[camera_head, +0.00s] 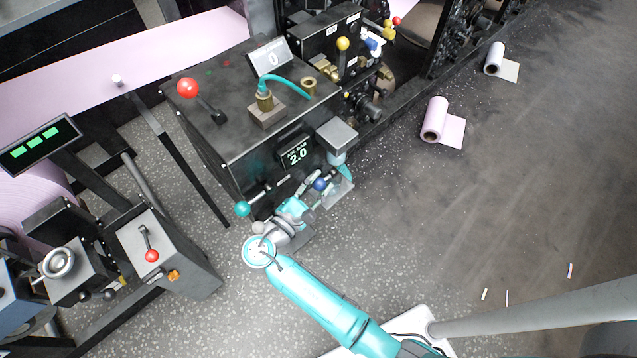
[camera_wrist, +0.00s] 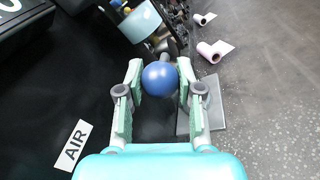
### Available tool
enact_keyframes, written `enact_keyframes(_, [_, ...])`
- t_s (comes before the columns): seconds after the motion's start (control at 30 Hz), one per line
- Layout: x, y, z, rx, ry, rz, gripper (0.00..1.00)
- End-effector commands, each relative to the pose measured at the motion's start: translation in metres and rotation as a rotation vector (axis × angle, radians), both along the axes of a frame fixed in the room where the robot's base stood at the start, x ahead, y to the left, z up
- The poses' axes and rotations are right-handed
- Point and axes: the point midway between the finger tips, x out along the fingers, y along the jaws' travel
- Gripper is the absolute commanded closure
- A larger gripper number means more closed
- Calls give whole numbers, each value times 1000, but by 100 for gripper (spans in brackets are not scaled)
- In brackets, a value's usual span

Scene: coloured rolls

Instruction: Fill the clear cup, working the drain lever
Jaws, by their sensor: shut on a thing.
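The drain lever's blue ball knob (camera_head: 320,184) juts from the front of the black machine. My gripper (camera_head: 312,188) is shut on this knob. In the wrist view, the blue knob (camera_wrist: 160,79) sits between the two fingers of my gripper (camera_wrist: 159,90). A glass bowl (camera_wrist: 143,22) with teal in it is just beyond the knob. In the head view it hangs under a grey block (camera_head: 337,134). A clear, pale shape (camera_head: 342,192) lies below the bowl, partly behind my gripper; I cannot tell whether it is the clear cup or how full it is.
A small display (camera_head: 297,156) on the machine front reads 2.0. A teal-knobbed lever (camera_head: 242,209) sticks out to its left. A red-knobbed lever (camera_head: 187,89) and a counter reading 0 (camera_head: 271,58) are on top.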

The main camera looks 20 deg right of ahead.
Motion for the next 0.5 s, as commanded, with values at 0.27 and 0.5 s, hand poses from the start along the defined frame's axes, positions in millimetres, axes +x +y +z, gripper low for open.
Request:
enact_keyframes(0.27, [0, -1, 9, 147, 43, -4, 99])
enact_keyframes(0.5, [1, -4, 20, 346, 107, -4, 99])
